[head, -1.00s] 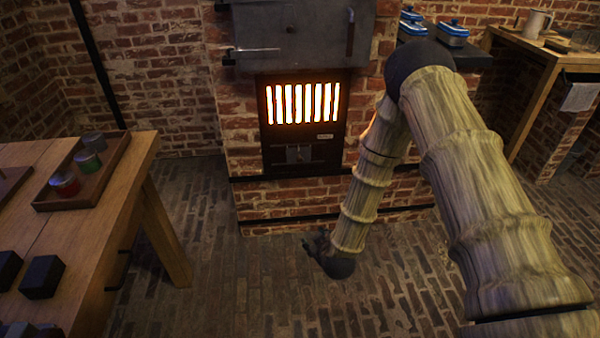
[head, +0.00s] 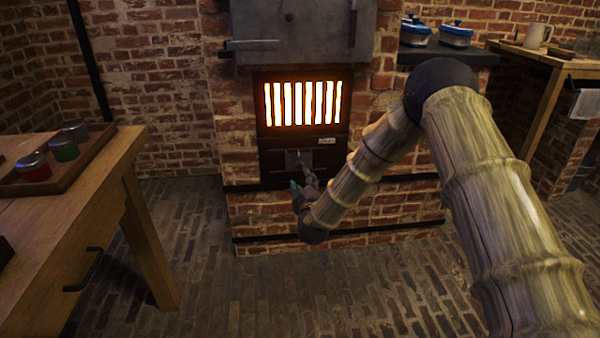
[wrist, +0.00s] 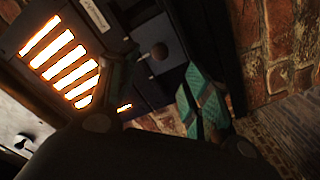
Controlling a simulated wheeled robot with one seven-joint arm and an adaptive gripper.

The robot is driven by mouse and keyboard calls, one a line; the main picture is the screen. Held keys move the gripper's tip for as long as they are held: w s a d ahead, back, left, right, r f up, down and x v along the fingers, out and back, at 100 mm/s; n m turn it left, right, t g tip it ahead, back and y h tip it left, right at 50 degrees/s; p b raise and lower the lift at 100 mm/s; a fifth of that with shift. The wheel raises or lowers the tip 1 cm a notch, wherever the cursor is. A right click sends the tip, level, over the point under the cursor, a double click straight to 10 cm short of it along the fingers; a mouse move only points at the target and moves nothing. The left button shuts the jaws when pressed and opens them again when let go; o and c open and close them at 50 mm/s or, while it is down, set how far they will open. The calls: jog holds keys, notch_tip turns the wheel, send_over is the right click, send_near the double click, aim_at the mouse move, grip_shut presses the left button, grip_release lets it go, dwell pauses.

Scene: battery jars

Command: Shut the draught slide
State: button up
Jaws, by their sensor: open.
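The draught slide (head: 297,158) is a small grey metal plate with a knob, set in the dark panel below the glowing grate. In the wrist view the slide (wrist: 150,36) and its round knob (wrist: 159,51) show tilted, beyond the fingers. My gripper (head: 301,182) is in front of and just below the slide in the head view, partly covering its lower part. In the wrist view my gripper (wrist: 162,92) is open and empty, its teal-padded fingers apart with the knob beyond the gap. No contact shows.
The glowing barred grate (head: 303,103) is directly above the slide, with a labelled strip between. A wooden table (head: 95,215) with a tray of jars (head: 62,150) stands at left. A shelf with blue-banded dishes (head: 456,35) is at upper right. The brick floor in front is clear.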

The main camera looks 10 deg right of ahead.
aim_at(300, 167)
jog(key=w+b, duration=0.3)
jog(key=w, duration=0.7)
jog(key=shift+w+d+b, duration=0.15)
jog(key=shift+w+b, duration=0.1)
jog(key=shift+b, duration=0.15)
grip_shut()
